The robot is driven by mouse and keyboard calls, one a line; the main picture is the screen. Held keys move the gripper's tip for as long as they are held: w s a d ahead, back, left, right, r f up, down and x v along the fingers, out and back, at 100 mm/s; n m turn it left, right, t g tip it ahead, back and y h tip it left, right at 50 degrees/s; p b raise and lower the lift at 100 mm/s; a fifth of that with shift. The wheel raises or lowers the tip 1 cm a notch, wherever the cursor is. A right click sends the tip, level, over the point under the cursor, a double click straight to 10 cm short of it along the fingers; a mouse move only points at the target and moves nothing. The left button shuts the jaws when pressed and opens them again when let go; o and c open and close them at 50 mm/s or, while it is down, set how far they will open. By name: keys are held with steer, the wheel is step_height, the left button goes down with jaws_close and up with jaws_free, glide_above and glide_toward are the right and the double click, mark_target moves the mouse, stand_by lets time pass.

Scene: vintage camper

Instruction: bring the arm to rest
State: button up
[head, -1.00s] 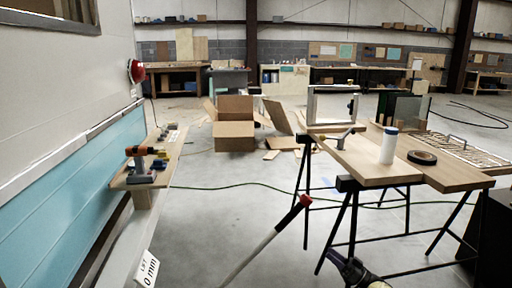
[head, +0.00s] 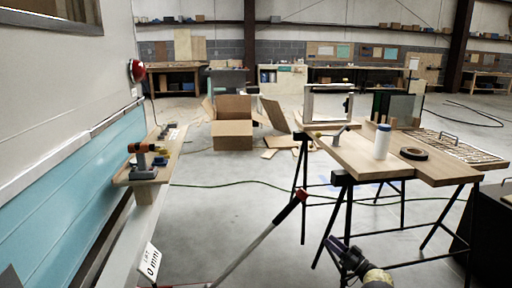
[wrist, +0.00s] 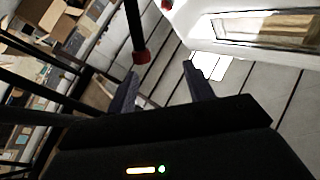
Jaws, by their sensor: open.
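My gripper (wrist: 160,70) is open in the wrist view, with two dark fingers spread apart. Nothing is between them. A red tip on a dark pole (wrist: 141,57) shows just beyond the left finger; I cannot tell how far off it is. In the head view a dark and yellowish part of my arm (head: 352,262) shows low at the right of centre, in front of the trestle legs. The fingers cannot be made out clearly there.
A drill (head: 143,160) lies on the left shelf. Cardboard boxes (head: 232,130) stand behind. Middle floor is clear.

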step_height(320, 180, up, 13)
steer(key=w+d+m+t+h, duration=0.15)
steer(key=m+h, duration=0.55)
steer(key=h, duration=0.9)
steer(key=s+a+f+n+g, duration=0.1)
steer(key=s+a+g, duration=0.4)
steer(key=s, duration=0.9)
steer(key=s+a+f+n+g, duration=0.1)
steer(key=s+a+g, duration=0.35)
steer(key=s, duration=0.95)
steer(key=s+a+f+n+g, duration=0.1)
steer(key=s+a+g, duration=0.4)
steer(key=s, duration=1)
step_height(320, 180, up, 38)
steer(key=p, duration=3.8)
steer(key=shift+s+a, duration=0.2)
steer(key=shift+a, duration=0.2)
